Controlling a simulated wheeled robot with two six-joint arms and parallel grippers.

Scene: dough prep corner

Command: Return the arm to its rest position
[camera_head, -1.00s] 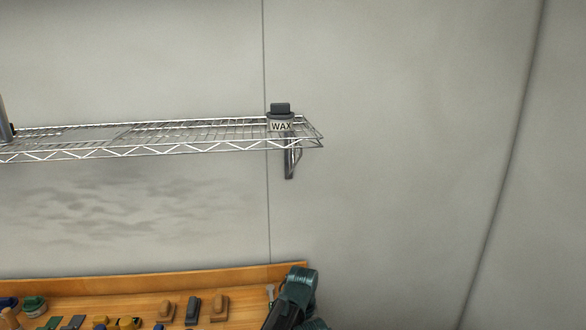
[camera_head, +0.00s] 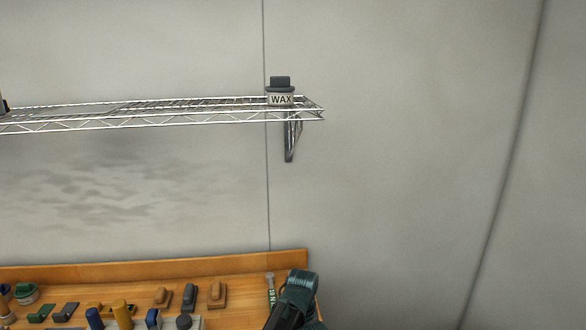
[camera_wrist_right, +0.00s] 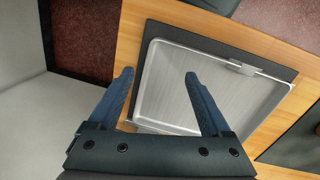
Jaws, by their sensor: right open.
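My right gripper (camera_wrist_right: 158,73) shows in the right wrist view with its two blue fingers apart and nothing between them. It hangs over a metal tray (camera_wrist_right: 222,92) on the wooden table; whether it touches the tray is hard to tell. In the head view only a dark green part of my right arm (camera_head: 296,296) shows, at the right end of the bench. The right fingers are out of that view. My left gripper is in neither view.
A wooden bench (camera_head: 150,263) with a raised back edge holds several small blocks, a green tub (camera_head: 26,293) and blue and yellow cylinders. The wall right of the shelf is bare.

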